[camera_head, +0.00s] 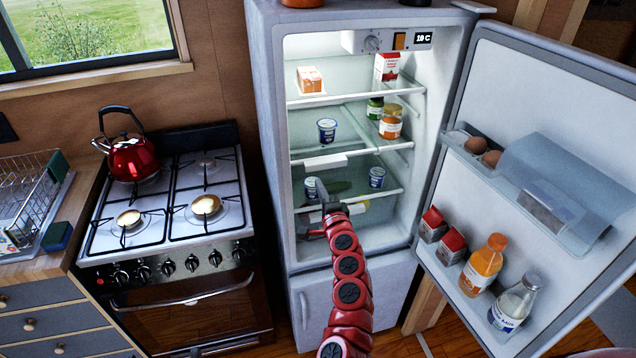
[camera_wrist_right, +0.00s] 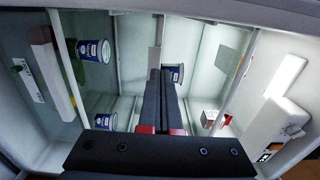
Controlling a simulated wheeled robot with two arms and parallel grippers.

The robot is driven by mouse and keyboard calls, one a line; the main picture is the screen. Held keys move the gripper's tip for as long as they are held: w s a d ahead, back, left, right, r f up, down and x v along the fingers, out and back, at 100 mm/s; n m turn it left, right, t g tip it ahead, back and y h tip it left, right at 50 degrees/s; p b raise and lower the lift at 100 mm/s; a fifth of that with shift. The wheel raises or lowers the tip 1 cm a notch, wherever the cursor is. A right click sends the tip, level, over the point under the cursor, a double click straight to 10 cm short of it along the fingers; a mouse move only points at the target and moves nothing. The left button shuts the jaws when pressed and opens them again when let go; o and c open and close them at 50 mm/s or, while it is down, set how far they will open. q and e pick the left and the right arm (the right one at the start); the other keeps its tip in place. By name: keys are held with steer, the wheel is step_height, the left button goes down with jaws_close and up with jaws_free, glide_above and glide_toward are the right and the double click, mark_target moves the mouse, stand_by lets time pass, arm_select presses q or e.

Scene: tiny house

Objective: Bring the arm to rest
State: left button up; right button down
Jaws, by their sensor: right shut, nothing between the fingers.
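My right arm (camera_head: 347,280) reaches forward into the open fridge (camera_head: 268,150). The right gripper (camera_head: 321,190) is at the front of the lower part of the fridge, near the lower shelf. In the right wrist view its two dark fingers (camera_wrist_right: 161,75) are together and hold nothing. My left gripper is not in view.
The fridge door (camera_head: 560,130) stands open on the right, with bottles and cartons. Tubs (camera_head: 326,130) stand on glass shelves around the arm. A stove (camera_head: 180,240) with a red kettle (camera_head: 133,158) is on the left. Some floor shows in front of the fridge.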

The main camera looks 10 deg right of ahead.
steer(key=s+b, duration=0.1)
steer(key=s, duration=0.5)
steer(key=shift+s+d, duration=0.25)
steer(key=shift+s, duration=0.1)
